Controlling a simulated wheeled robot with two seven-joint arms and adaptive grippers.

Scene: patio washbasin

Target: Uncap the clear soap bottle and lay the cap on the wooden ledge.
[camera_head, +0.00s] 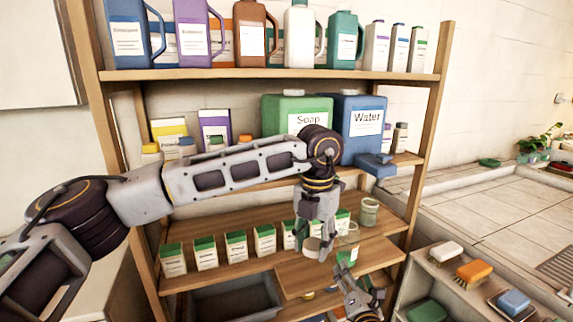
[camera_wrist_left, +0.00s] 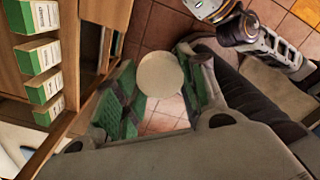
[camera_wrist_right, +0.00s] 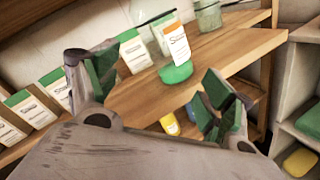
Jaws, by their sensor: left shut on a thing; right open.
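The clear soap bottle (camera_head: 347,247) stands upright on the wooden ledge (camera_head: 310,283), with green at its bottom and an orange-and-white label (camera_wrist_right: 178,43) in the right wrist view. No cap shows on it. My left gripper (camera_head: 314,236) is shut on a round cream cap (camera_head: 312,248), just left of the bottle in the head view. The cap also shows between its fingers in the left wrist view (camera_wrist_left: 160,75). I cannot tell whether the cap touches the ledge. My right gripper (camera_head: 350,286) is open and empty, in front of and below the bottle.
A clear jar (camera_head: 368,212) stands behind the bottle. Several green-topped cartons (camera_head: 236,248) line the shelf to the left. A grey bin (camera_head: 235,300) sits below. A low shelf with brushes (camera_head: 474,270) is at right. The ledge's front left part is bare.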

